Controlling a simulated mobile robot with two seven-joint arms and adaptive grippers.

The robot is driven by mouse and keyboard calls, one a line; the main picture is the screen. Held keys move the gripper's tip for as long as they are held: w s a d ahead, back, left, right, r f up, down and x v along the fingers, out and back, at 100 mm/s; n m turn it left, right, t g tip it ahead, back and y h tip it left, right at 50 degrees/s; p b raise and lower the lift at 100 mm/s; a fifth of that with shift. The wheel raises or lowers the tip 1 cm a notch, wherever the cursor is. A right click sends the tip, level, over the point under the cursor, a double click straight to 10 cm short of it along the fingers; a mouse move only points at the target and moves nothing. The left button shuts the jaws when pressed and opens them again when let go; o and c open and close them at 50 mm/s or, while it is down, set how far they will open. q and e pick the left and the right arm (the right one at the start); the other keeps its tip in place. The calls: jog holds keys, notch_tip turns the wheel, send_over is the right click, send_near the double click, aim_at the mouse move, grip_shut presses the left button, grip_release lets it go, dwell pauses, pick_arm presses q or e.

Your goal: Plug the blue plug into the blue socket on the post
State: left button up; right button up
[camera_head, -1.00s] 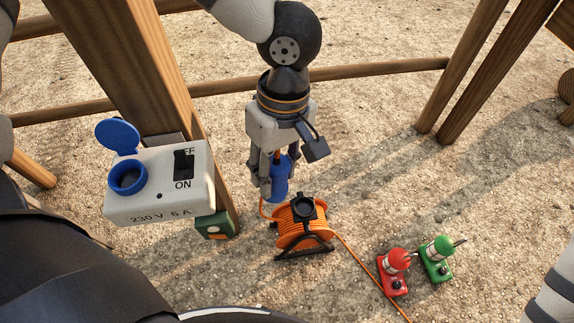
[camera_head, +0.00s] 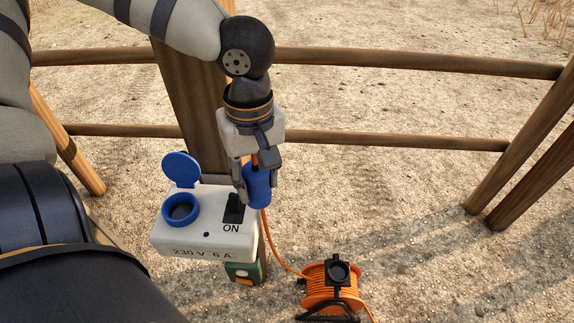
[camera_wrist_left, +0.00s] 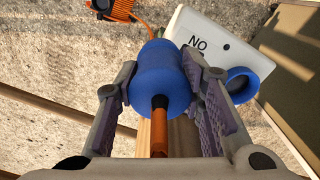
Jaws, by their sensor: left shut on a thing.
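My left gripper (camera_head: 250,180) is shut on the blue plug (camera_head: 258,188), which has an orange cable. In the left wrist view the plug (camera_wrist_left: 160,78) sits between the two fingers, its cable end towards the camera. The blue socket (camera_head: 181,209) is on the top of a white box (camera_head: 205,247) on the wooden post (camera_head: 195,100). Its blue lid (camera_head: 181,168) stands open. The plug is to the right of the socket and apart from it, close to the box's switch. The socket (camera_wrist_left: 241,84) also shows right of the plug in the wrist view. My right gripper is not in view.
A black switch (camera_head: 233,208) marked ON is beside the socket. A green box (camera_head: 243,272) is below the white box. An orange cable reel (camera_head: 331,286) stands on the ground, its cable running up towards the plug. Wooden rails (camera_head: 420,62) cross behind.

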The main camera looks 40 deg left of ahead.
pick_arm(q)
jog(key=s+a, duration=0.1)
jog(key=a, duration=0.3)
jog(key=s+a, duration=0.2)
jog(key=a, duration=0.3)
jog(key=s+a, duration=0.2)
jog(key=a, duration=0.3)
jog(key=shift+s+a+f+b, duration=0.15)
jog(key=shift+a+f+b, duration=0.1)
jog(key=shift+f+b, duration=0.1)
jog(key=shift+s+a, duration=0.1)
jog(key=shift+a, duration=0.2)
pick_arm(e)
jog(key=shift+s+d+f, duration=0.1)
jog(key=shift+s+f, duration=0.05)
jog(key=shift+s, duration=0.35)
pick_arm(q)
jog(key=shift+r, duration=0.1)
